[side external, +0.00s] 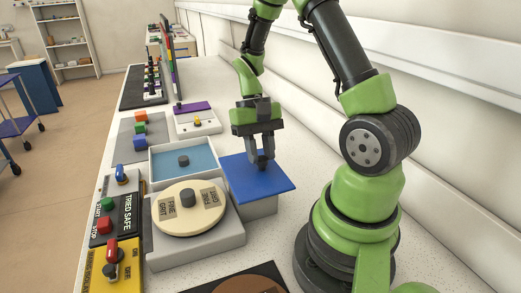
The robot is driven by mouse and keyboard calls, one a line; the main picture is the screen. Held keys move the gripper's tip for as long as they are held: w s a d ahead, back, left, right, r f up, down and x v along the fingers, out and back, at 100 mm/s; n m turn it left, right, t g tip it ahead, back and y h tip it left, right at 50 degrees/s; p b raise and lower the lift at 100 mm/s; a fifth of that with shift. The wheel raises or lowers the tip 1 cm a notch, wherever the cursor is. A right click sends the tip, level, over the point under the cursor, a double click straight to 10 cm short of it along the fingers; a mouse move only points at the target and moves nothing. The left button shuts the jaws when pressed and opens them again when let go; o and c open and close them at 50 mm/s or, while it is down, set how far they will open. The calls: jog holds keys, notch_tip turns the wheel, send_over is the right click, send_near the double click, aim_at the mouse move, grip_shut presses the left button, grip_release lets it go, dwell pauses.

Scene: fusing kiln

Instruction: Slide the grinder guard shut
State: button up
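The grinder appears to be the grey box (259,207), with a flat blue panel, likely its guard (269,184), lying over its top. The panel's edges overhang the box, so I cannot tell how far open it is. My gripper (262,161) points down at the panel's far middle part. Its dark fingers are close together at the panel's surface. Any handle between them is hard to make out, and I cannot tell whether they are shut on it.
Left of the panel are a white-rimmed tray (211,147) with a blue floor and a cream round dial (189,222) on a grey base. Colored blocks (140,129), a black switch panel (110,218) and a yellow one (113,270) line the left edge. A wall runs along the right.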

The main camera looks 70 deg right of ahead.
grip_shut()
jog(key=w+a, duration=0.7)
jog(key=shift+w+a, duration=0.2)
jog(key=shift+w, duration=0.05)
jog(key=o, duration=0.8)
grip_release()
jog(key=shift+r, duration=0.15)
jog(key=v, duration=0.9)
jog(key=shift+w+d+r, duration=0.1)
jog(key=shift+d+r, duration=0.05)
jog(key=shift+r, duration=0.2)
jog(key=shift+r, duration=0.1)
